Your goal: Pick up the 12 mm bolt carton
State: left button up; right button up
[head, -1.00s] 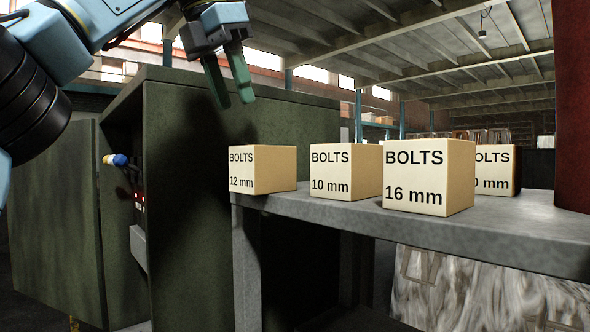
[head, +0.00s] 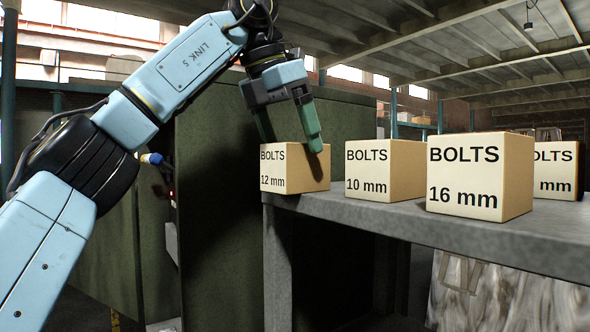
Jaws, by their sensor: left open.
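The 12 mm bolt carton (head: 285,172) is a tan box with a printed label, at the left end of the grey shelf (head: 400,219). My left gripper (head: 291,146) is open, pointing down at the carton's top. One green finger shows in front of the carton's upper right part; the other is at its upper left, its tip partly hidden behind the carton. I cannot tell whether either finger touches it. My right gripper is not in view.
The 10 mm carton (head: 384,171) stands right of the 12 mm one with a small gap. The 16 mm carton (head: 479,176) is nearer, and another carton (head: 556,170) is partly hidden behind it. A dark green cabinet (head: 220,200) stands left of the shelf.

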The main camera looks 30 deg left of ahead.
aim_at(298, 165)
pick_arm(q)
jog(key=x, duration=0.5)
jog(key=shift+f, duration=0.15)
jog(key=c, duration=1.4)
